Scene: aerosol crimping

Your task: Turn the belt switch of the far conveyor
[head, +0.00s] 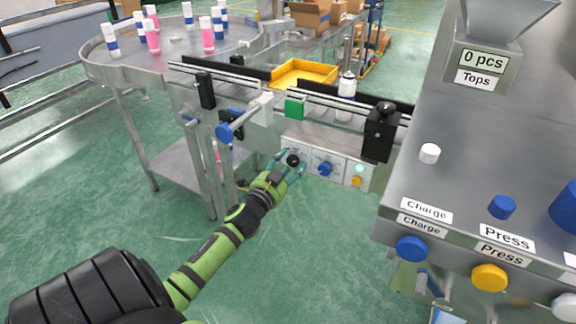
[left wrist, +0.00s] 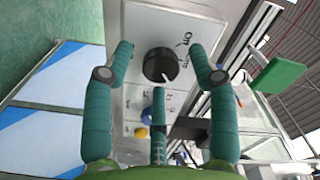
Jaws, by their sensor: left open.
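The belt switch is a round black knob (head: 292,160) at the left end of the white control panel (head: 311,172) on the conveyor's near side. In the left wrist view the knob (left wrist: 160,64) has a white pointer mark and On/Off lettering beside it. My left gripper (head: 287,166) is at the panel, pointing at the knob. In the left wrist view its teal fingers (left wrist: 161,52) are spread on both sides of the knob, with a gap on each side, and a third finger is below it. My right gripper is not in view.
The panel also carries a blue knob (head: 325,169) and a yellow button (head: 356,181). A white bottle (head: 347,85) stands on the conveyor. A round table (head: 180,48) with several bottles is behind left. A steel bench (head: 470,170) with press controls stands right.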

